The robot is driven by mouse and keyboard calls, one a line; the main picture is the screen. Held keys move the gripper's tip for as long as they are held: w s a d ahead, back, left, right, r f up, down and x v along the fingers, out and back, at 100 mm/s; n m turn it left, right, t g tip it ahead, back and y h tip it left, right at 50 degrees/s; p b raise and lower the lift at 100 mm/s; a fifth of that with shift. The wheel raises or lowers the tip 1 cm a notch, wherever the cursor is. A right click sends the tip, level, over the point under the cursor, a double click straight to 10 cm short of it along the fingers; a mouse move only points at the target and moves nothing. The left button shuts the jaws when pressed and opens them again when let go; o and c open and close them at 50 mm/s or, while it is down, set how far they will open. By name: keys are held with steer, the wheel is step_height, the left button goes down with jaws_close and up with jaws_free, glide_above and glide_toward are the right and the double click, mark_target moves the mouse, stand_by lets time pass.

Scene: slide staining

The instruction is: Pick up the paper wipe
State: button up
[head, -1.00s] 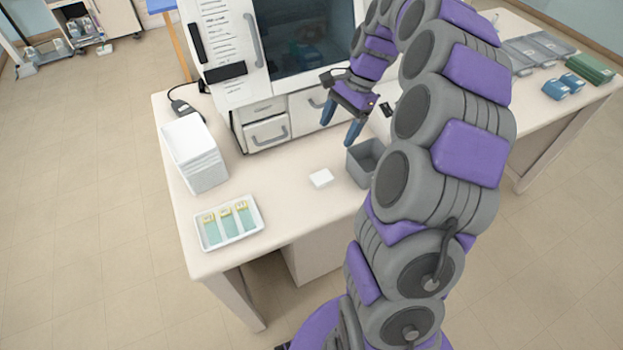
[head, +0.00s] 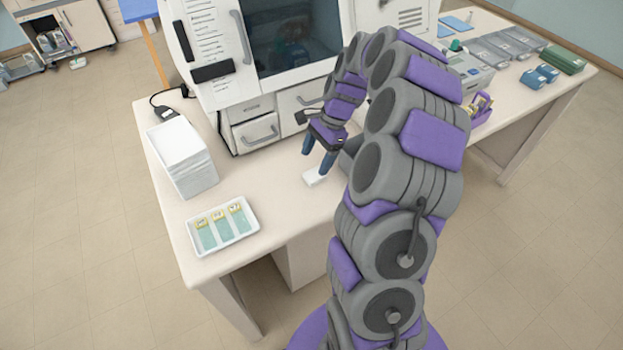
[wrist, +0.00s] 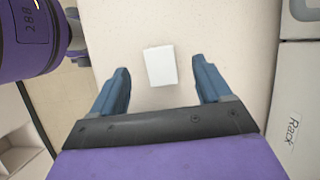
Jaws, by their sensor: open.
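The paper wipe (head: 316,177) is a small white rectangular piece lying flat on the light table, in front of the machine's drawers. My gripper (head: 319,155) points down over the table close to the wipe in the head view.
A white stack (head: 184,160) stands at the table's left side. A white tray (head: 250,232) with green slides lies at the front left. The white machine (head: 258,100) with drawers stands behind. A grey box (head: 348,158) is partly hidden by my arm. Bare table lies left of the wipe.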

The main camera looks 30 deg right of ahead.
mark_target(314, 175)
steer(key=shift+f, duration=0.3)
steer(key=shift+d+f, duration=0.15)
steer(key=f, duration=0.1)
steer(key=f+b, duration=0.1)
steer(key=f, duration=0.1)
steer(key=shift+s+d, duration=0.1)
steer(key=shift+d, duration=0.3)
steer(key=a, duration=0.1)
steer(key=a+f, duration=0.1)
steer(key=b, duration=0.1)
steer(key=shift+s+a+f, duration=0.25)
steer(key=shift+a+f, duration=0.1)
steer(key=shift+a, duration=0.05)
steer(key=shift+w+a+f, duration=0.1)
steer(key=shift+a, duration=0.15)
steer(key=shift+c, duration=0.5)
steer(key=shift+w+d, duration=0.1)
steer(key=shift+d, duration=0.8)
steer(key=c, duration=1)
